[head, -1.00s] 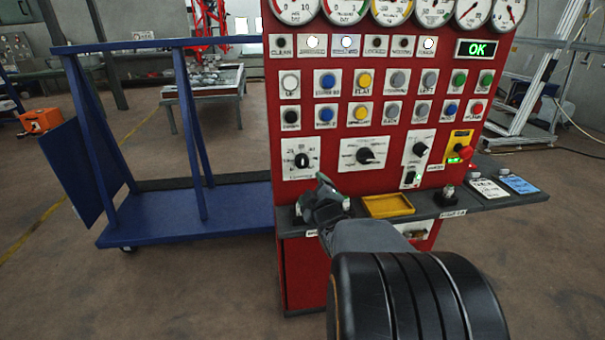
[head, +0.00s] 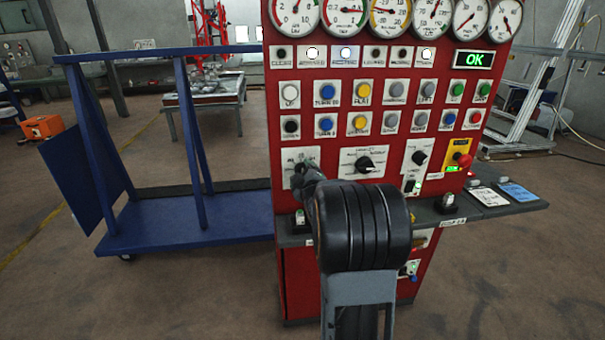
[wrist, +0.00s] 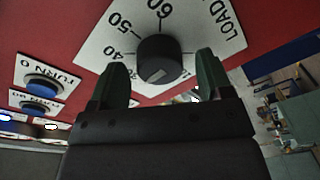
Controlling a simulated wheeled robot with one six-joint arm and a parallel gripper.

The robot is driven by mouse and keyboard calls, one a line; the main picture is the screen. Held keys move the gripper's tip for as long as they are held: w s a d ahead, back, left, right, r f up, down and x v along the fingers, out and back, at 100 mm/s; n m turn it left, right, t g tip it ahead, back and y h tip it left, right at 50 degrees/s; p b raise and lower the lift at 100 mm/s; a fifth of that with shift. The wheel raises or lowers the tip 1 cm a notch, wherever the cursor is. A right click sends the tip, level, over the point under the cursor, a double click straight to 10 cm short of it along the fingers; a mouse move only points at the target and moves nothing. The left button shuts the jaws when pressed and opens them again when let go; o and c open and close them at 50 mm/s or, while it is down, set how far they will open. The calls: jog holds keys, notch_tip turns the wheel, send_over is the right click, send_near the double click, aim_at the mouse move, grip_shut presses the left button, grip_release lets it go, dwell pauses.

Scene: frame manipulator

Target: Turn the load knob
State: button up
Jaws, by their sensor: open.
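The load knob (wrist: 160,60) is a dark round knob on a white plate (wrist: 205,25) marked LOAD with numbers, seen in the wrist view. In the head view its plate (head: 290,157) is at the lower left of the red panel, and my gripper mostly hides the knob. My gripper (wrist: 161,72) is open, with one dark green fingertip on each side of the knob. A gap shows between each fingertip and the knob. I cannot tell how far the fingertips reach along it. In the head view my gripper (head: 305,182) points at this plate.
A second rotary knob (head: 365,164) sits just right of my gripper. Rows of push buttons (head: 361,122) are above. A dark shelf (head: 515,205) juts out below the panel. A blue cart frame (head: 180,215) stands to the left.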

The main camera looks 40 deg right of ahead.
jog(key=shift+w+d, duration=0.1)
jog(key=shift+w, duration=0.15)
jog(key=shift+c, duration=0.2)
jog(key=c, duration=0.9)
